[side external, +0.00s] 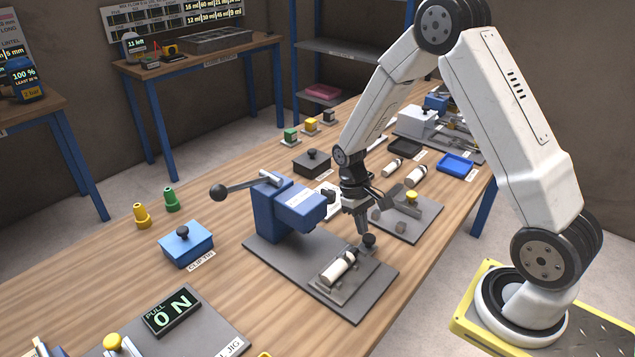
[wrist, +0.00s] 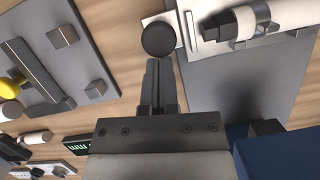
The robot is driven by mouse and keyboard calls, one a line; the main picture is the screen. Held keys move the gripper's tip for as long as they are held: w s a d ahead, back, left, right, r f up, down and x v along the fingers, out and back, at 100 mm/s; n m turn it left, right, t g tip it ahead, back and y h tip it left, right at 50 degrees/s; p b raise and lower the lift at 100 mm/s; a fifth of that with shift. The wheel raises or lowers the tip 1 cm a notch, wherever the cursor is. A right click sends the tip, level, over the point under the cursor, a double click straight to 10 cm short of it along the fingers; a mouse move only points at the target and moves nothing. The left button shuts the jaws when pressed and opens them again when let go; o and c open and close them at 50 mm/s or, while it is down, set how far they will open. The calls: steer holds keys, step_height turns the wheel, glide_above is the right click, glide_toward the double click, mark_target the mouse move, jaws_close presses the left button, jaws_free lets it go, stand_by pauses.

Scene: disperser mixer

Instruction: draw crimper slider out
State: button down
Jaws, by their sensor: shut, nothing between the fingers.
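The crimper (side external: 285,205) is a blue press with a black-balled lever on a dark grey base plate (side external: 300,262). Its slider (side external: 345,278) is a grey carriage holding a white cylinder (side external: 338,268), out in front of the blue head. A black round knob (side external: 369,241) stands at the slider's right end. My gripper (side external: 362,231) is shut and empty, pointing down right beside the knob. In the wrist view the closed fingertips (wrist: 158,64) end just short of the knob (wrist: 158,39) or touch it; I cannot tell which. The slider (wrist: 215,32) shows at the upper right there.
A grey fixture plate (side external: 415,218) with a yellow knob lies behind my gripper. A blue tray (side external: 455,164) lies further back. Bare wood is left of the crimper.

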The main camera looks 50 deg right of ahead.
steer(key=shift+s+f, duration=0.1)
steer(key=shift+s, duration=0.75)
steer(key=shift+w+d+r, duration=0.1)
steer(key=shift+w+r, duration=0.05)
steer(key=shift+w, duration=0.6)
steer(key=shift+w+d+r, duration=0.1)
steer(key=shift+w+r, duration=0.05)
steer(key=shift+w, duration=0.6)
steer(key=shift+w+d+r, duration=0.1)
steer(key=shift+w+r, duration=0.45)
steer(key=shift+w, duration=0.25)
steer(key=v, duration=0.9)
steer(key=shift+s+r, duration=0.15)
